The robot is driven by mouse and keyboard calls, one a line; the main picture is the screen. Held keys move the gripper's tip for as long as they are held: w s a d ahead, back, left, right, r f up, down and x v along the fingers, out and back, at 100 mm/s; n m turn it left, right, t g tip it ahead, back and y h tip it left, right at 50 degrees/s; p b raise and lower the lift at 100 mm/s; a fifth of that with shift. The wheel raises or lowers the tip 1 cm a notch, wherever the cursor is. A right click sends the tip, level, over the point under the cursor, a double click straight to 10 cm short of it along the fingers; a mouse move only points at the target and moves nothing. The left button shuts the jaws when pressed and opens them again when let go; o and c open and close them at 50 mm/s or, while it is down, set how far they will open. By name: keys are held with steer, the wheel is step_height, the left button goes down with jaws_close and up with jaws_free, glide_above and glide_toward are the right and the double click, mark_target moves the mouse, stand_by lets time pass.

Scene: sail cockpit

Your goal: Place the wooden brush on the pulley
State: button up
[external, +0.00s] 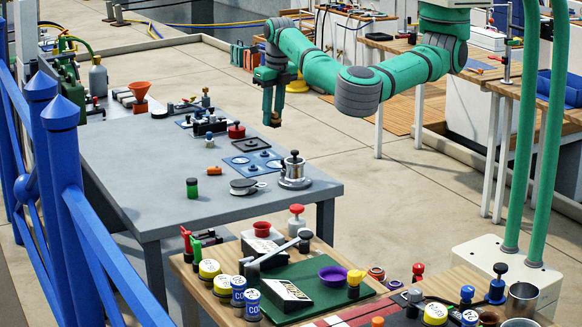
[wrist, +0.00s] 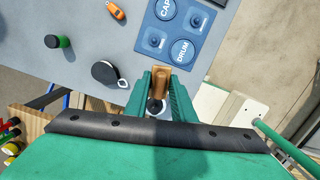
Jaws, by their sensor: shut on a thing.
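My gripper (wrist: 159,92) is shut on the wooden brush (wrist: 161,80), a tan piece between its green fingers in the wrist view. The pulley, a rounded black and white block (wrist: 107,72), lies flat on the table, left of the gripper in the wrist view. In the external view the pulley (external: 243,187) lies near the table's front right, apart from the gripper.
A silver winch with a black knob (external: 294,172) stands right beside the pulley. A blue labelled mat (external: 252,163) lies behind it. The grey table (external: 150,200) is bare at front left.

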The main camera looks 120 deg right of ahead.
steer(key=a+r+n, duration=0.1)
steer(key=a+n, duration=0.1)
steer(key=a, duration=0.9)
glide_above(243, 182)
steer(key=s, duration=0.1)
steer(key=f, duration=0.8)
steer(key=shift+a+f, duration=0.25)
steer(key=shift+f, duration=0.15)
steer(key=shift+w+d+f, duration=0.1)
steer(key=shift+w+f, duration=0.2)
steer(key=shift+f, duration=0.15)
steer(key=shift+w+f, duration=0.1)
steer(key=shift+f, duration=1.55)
steer(key=o, duration=1)
steer(key=shift+f, duration=0.1)
